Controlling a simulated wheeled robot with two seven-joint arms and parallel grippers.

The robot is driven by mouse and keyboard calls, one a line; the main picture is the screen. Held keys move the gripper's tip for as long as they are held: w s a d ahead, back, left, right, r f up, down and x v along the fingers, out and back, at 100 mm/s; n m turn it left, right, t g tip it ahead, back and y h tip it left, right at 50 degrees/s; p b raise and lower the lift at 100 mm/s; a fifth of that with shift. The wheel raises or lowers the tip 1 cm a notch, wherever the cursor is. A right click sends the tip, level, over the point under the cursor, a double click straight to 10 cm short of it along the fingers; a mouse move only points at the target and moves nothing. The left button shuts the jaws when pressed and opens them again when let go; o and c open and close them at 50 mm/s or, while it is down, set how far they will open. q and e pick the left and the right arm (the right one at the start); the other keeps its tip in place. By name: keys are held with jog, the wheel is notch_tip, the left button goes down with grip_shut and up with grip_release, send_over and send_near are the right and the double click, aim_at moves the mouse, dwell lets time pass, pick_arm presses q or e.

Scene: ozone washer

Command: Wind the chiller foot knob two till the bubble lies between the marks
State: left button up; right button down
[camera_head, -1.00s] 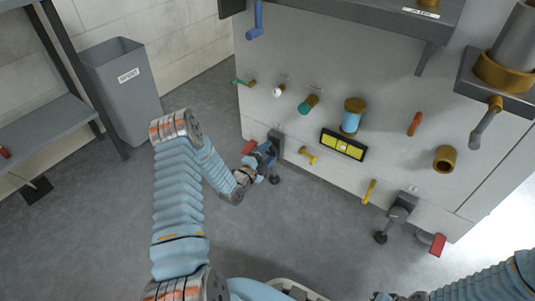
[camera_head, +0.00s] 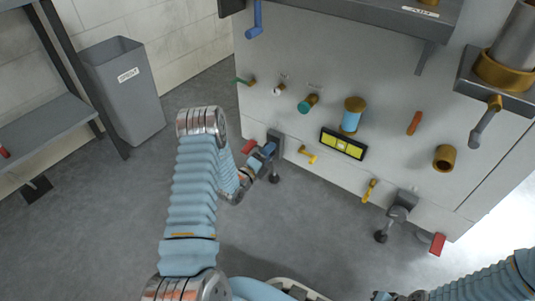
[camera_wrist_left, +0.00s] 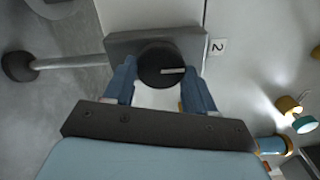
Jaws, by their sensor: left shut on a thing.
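My left gripper (camera_wrist_left: 160,88) is shut on the round black foot knob (camera_wrist_left: 160,62), with one blue finger on each side. A pale line marks the knob's face. A label "2" (camera_wrist_left: 218,47) sits beside the knob's grey bracket (camera_wrist_left: 122,42). In the head view my left gripper (camera_head: 264,158) is at the left foot bracket (camera_head: 276,139), where the arm and fingers hide the knob. The level (camera_head: 343,143), a black frame with a yellow vial, is on the chiller front. Its bubble is too small to place against the marks.
A second foot bracket (camera_head: 403,204) with a red tab (camera_head: 437,243) is at the panel's lower right. Small handles and a yellow lever (camera_head: 308,154) stick out near the level. A grey bin (camera_head: 125,90) stands left; floor between is clear.

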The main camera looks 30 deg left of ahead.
pick_arm(q)
jog(key=shift+f, duration=0.1)
dwell(0.3)
jog(key=o, duration=1)
jog(key=shift+o, duration=0.2)
jog(key=shift+s, duration=0.1)
jog(key=s+a+p, duration=0.1)
jog(key=s, duration=1.2)
jog(key=shift+s+p, duration=0.35)
jog(key=shift+p, duration=0.05)
